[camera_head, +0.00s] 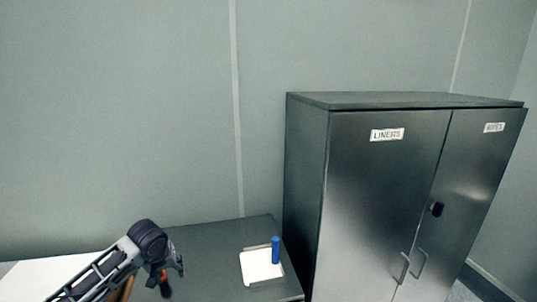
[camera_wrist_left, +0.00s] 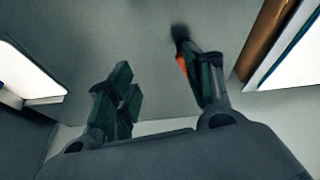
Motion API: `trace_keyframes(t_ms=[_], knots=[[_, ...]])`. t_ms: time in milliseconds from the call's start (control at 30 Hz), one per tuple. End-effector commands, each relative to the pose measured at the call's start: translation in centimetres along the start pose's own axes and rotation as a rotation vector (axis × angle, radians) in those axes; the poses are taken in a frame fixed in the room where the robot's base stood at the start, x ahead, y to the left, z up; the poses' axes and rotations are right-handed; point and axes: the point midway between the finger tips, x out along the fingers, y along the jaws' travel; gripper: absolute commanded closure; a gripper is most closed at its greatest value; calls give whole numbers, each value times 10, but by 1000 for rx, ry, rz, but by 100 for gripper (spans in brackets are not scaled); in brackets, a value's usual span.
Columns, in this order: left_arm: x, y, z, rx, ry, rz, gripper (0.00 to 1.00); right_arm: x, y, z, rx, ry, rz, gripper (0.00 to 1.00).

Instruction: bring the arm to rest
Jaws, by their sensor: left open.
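My left arm comes in from the lower left in the head view. Its gripper (camera_head: 167,270) is above the dark grey table (camera_head: 205,250). In the left wrist view the two fingers of the left gripper (camera_wrist_left: 165,88) stand apart with nothing between them. An orange and black object (camera_head: 165,286) shows just below the gripper. It also shows in the left wrist view (camera_wrist_left: 182,62), partly hidden behind the right-hand finger; I cannot tell whether they touch. My right gripper is in neither view.
A white tray (camera_head: 254,269) with a blue cylinder (camera_head: 275,250) at its right side is on the table. A dark cabinet (camera_head: 385,200) labelled LINERS and WIPES stands at right, doors shut. A white surface (camera_head: 45,277) and a brown piece (camera_wrist_left: 262,45) lie near my arm.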

Motion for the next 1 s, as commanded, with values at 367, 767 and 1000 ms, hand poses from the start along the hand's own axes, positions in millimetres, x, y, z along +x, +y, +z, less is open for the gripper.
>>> trace_keyframes(t_ms=[367,767,1000], knots=[[18,38,79,196,-27,74,48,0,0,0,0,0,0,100],[21,58,147,340,-35,140,48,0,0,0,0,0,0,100],[18,60,181,402,-34,167,48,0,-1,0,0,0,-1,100]])
